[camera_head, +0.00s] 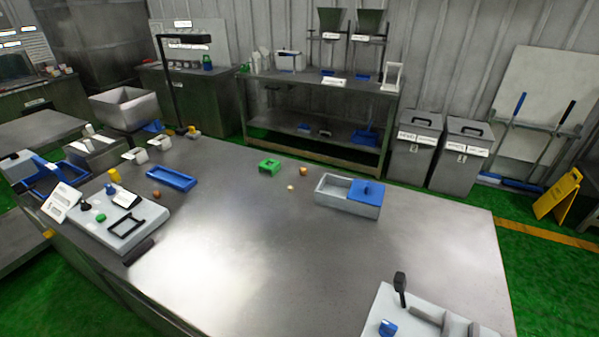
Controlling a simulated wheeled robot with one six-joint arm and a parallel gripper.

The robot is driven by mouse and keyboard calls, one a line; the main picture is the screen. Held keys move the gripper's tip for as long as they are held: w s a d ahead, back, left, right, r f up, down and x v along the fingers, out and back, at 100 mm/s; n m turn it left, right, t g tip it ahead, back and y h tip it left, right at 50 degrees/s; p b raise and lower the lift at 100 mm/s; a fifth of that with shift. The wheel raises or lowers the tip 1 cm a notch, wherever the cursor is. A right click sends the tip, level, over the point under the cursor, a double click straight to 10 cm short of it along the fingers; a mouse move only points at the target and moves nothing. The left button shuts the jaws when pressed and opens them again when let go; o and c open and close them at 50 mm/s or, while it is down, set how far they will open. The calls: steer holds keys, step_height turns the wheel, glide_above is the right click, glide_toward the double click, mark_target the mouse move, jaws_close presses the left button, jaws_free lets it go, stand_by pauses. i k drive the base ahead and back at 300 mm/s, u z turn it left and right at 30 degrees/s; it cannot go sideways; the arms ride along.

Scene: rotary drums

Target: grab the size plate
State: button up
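No plate with a readable size mark shows, so I cannot tell for sure which thing is the size plate. A small green piece with a dark opening (269,166) stands on the steel table (300,245), towards its far edge. A thin black square frame (126,224) lies on a pale board (120,235) at the table's left end. Either could be the plate. My gripper is not in view.
A grey bin with a blue lid (367,191) stands right of the green piece, near small round items (303,171). A blue tray (171,179) lies to the left. The table's middle is clear.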

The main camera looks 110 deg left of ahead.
mark_target(275, 167)
steer(key=u, duration=0.05)
steer(key=i, duration=2.4)
steer(key=u, duration=3.15)
steer(key=i, duration=4.9)
steer(key=u, duration=2.45)
steer(key=i, duration=0.1)
steer(key=u, duration=0.35)
